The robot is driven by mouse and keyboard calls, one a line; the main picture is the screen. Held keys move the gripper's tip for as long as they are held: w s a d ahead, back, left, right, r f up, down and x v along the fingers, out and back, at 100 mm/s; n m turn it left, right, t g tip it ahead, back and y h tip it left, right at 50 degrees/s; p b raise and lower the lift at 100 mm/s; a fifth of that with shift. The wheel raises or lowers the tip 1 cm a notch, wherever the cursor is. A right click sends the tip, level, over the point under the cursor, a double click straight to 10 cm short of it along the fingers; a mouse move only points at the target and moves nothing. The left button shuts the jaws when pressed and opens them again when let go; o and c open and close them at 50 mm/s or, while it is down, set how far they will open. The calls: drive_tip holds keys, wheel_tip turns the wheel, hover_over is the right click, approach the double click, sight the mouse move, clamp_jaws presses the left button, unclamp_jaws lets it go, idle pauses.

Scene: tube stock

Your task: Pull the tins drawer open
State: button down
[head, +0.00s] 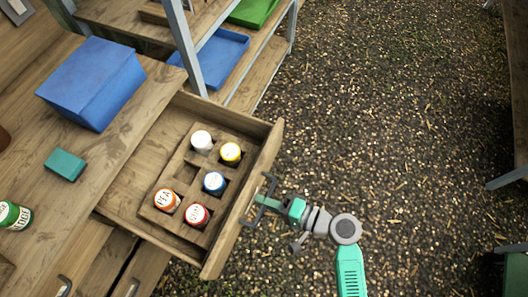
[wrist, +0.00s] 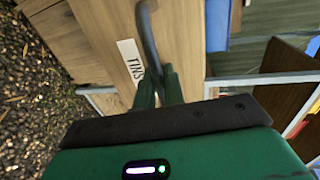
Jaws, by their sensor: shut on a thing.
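The tins drawer (head: 134,207) stands well open in the head view, drawn out from under the wooden bench top. A divided tray inside it holds several tins with white, yellow, blue, orange and red lids. The label reading "TINS" (wrist: 131,62) shows on the drawer front in the wrist view. My gripper (head: 271,204) is at the drawer's dark bar handle (head: 262,190), outside the front. In the wrist view its green fingers (wrist: 158,88) are shut on the handle (wrist: 149,35).
A blue box (head: 92,82), a teal block (head: 65,164) and a green tin (head: 14,215) are on the bench top. Shelves with a blue tray (head: 218,60) stand behind the drawer. Other drawers are below left. The gravel floor right of the drawer is clear.

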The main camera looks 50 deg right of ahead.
drive_tip(key=c, duration=1.6)
unclamp_jaws()
drive_tip(key=shift+c, duration=0.2)
drive_tip(key=p+v, duration=0.1)
drive_tip(key=v, duration=0.6)
drive_tip(key=shift+s+p, duration=0.35)
drive_tip(key=shift+s, duration=0.05)
drive_tip(key=shift+d+r, duration=0.1)
drive_tip(key=shift+d, duration=0.05)
